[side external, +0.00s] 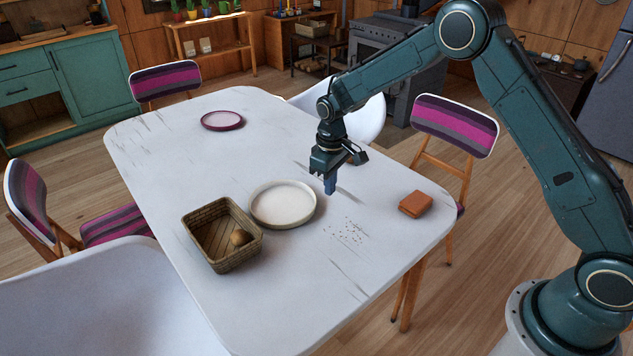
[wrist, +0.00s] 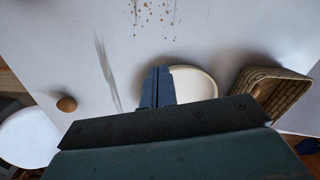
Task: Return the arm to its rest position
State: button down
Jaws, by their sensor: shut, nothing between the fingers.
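My gripper (side external: 330,188) hangs pointing down above the white table (side external: 185,130), to the right of a cream plate (side external: 283,204). Its fingers are together with nothing between them. In the wrist view the blue-grey fingertips (wrist: 158,88) show in front of the same plate (wrist: 195,84). The arm reaches out over the table from the right, bent at the elbow. I cannot tell the exact height of the fingertips above the tabletop.
A wicker basket (side external: 203,250) holds a round brown item (side external: 240,237). Crumbs (side external: 347,232), an orange-brown block (side external: 415,204) and a purple-rimmed plate (side external: 222,121) are on the table. A brown round thing (wrist: 67,104) shows in the wrist view. Chairs (side external: 455,126) surround the table.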

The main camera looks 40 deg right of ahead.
jog(key=shift+r, duration=0.2)
jog(key=s+d+r+m+t, duration=0.1)
jog(key=s+r, duration=0.5)
jog(key=r, duration=0.4)
jog(key=s+r+t, duration=0.2)
jog(key=s+r, duration=0.5)
jog(key=r, duration=0.3)
jog(key=s+r+m+t, duration=0.1)
jog(key=s+r, duration=0.1)
jog(key=s, duration=0.9)
jog(key=s+d+r+m+t, duration=0.1)
jog(key=s+r, duration=0.1)
jog(key=s, duration=0.9)
jog(key=shift+r+t, duration=0.3)
jog(key=shift+r, duration=0.05)
